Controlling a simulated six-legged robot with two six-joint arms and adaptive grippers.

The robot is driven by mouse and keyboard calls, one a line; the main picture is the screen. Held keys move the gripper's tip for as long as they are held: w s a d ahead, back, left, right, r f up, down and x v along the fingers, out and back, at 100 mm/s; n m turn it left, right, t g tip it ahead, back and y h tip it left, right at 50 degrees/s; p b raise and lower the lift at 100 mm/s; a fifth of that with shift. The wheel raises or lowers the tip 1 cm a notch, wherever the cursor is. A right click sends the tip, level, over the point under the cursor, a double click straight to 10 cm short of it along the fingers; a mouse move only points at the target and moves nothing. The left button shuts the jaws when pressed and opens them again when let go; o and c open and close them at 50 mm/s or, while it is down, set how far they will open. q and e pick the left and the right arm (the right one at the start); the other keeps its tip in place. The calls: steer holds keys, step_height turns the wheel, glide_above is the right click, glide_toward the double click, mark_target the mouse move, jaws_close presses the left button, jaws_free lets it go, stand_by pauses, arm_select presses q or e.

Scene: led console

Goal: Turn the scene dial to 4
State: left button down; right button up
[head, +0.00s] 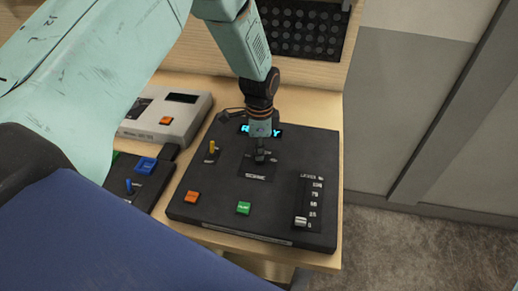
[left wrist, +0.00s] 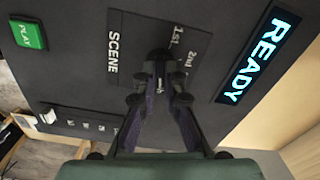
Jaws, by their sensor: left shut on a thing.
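The scene dial (left wrist: 158,55) is a dark knob on the black console (head: 285,175), above the SCENE label (head: 255,178). My left gripper (head: 260,155) reaches down to it from above and mostly covers it in the head view. In the left wrist view the fingers (left wrist: 160,82) close on the dial. The marks "1st" and "2nd" show beside the dial; other marks are hidden, and I cannot tell where it points. The display (left wrist: 257,55) reads READY. My right gripper is not in view.
The console also has an orange button (head: 192,197), a green PLAY button (head: 243,208), a yellow toggle (head: 212,146) and a LEVEL slider (head: 300,221) at its low end. A grey device (head: 190,115) and another black panel (head: 150,185) stand to the left.

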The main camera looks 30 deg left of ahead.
arm_select(q)
steer(key=shift+s+f, duration=0.25)
steer(key=c, duration=1.4)
jaws_free()
steer(key=shift+d, duration=0.1)
steer(key=o, duration=0.5)
steer(key=shift+w, duration=0.3)
steer(key=shift+r, duration=0.1)
step_height(320, 180, up, 12)
